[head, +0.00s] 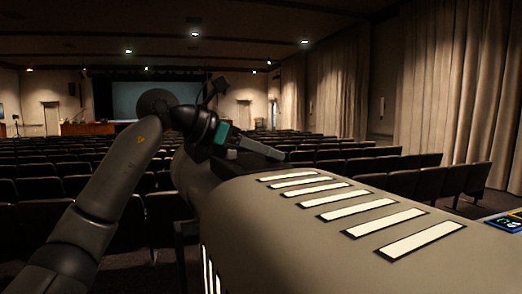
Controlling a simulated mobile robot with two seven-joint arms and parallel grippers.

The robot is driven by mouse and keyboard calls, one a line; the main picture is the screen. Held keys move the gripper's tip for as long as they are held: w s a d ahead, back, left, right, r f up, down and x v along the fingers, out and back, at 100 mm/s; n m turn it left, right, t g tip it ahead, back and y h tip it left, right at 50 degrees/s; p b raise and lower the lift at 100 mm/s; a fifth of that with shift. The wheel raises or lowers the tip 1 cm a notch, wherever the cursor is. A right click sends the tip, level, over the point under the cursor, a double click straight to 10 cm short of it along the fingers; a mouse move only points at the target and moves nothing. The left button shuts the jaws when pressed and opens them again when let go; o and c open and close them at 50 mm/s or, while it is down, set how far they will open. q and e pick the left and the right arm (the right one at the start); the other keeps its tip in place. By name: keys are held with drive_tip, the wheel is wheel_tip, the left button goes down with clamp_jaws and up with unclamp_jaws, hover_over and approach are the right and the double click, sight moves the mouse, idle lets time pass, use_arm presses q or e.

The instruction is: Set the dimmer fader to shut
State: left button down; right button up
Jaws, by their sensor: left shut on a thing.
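My left gripper (262,150) reaches over the far end of the grey mixing desk (250,215), its arm coming in from the left. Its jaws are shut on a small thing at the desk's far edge. By its place this looks to be the dimmer fader, but the jaws hide it and I cannot make out its position along its travel. My right gripper is not in view.
Several white lit strips (345,204) run across the desk top. A blue-edged panel (508,222) shows at the right edge. Rows of dark seats (420,184) fill the hall beyond, with a screen (155,98) at the back and curtains (455,90) on the right.

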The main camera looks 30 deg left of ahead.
use_arm(q)
drive_tip(key=shift+s+d, duration=0.3)
drive_tip(key=shift+d, duration=0.2)
drive_tip(key=c, duration=1.1)
unclamp_jaws()
drive_tip(key=o, duration=0.5)
drive_tip(key=shift+c, duration=0.2)
drive_tip(key=shift+o, duration=0.2)
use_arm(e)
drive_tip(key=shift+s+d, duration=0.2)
use_arm(q)
drive_tip(key=b+v, duration=0.1)
drive_tip(key=v, duration=1.4)
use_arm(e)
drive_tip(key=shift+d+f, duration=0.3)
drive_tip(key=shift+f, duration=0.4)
use_arm(q)
drive_tip(key=shift+s+a, duration=0.1)
drive_tip(key=shift+a, duration=0.05)
